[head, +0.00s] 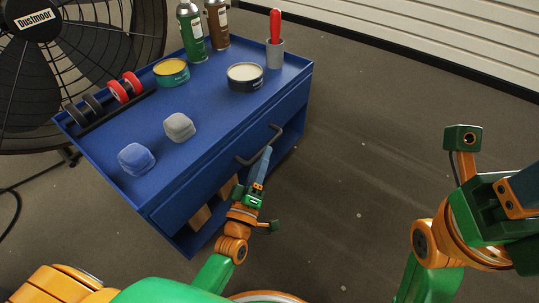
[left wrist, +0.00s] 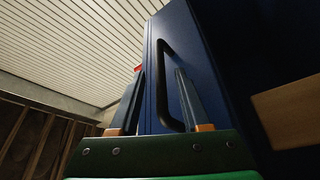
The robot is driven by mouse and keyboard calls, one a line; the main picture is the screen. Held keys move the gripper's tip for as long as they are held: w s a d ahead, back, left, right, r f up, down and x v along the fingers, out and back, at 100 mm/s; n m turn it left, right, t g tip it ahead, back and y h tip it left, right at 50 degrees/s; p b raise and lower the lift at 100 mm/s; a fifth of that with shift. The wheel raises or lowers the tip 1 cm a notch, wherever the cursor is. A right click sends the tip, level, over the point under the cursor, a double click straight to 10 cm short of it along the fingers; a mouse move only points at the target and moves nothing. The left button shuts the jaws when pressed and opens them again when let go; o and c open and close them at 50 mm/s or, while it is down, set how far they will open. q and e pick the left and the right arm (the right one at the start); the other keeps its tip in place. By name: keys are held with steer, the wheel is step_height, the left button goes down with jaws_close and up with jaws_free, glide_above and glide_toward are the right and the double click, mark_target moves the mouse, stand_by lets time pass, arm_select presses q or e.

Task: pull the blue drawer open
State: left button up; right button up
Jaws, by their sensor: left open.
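The blue drawer (head: 207,182) forms the upper front of a blue cart, and its front looks flush with the cart. It has a dark bar handle (head: 243,161). My left gripper (head: 267,152) is at the handle's middle with its fingers pointing at the drawer front. In the left wrist view, the open fingers (left wrist: 160,95) stand on either side of the handle (left wrist: 163,72), which shows between them. I cannot tell whether either finger touches it. My right gripper (head: 522,188) is at the right edge, partly cut off, away from the cart.
An open shelf lies below the drawer. A large fan (head: 80,60) stands at left. The floor (head: 360,160) right of the cart is clear.

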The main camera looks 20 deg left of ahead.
arm_select(q)
steer(key=b+x, duration=0.1)
steer(key=x, duration=0.2)
steer(key=shift+w, duration=0.35)
jaws_close()
stand_by(1.0)
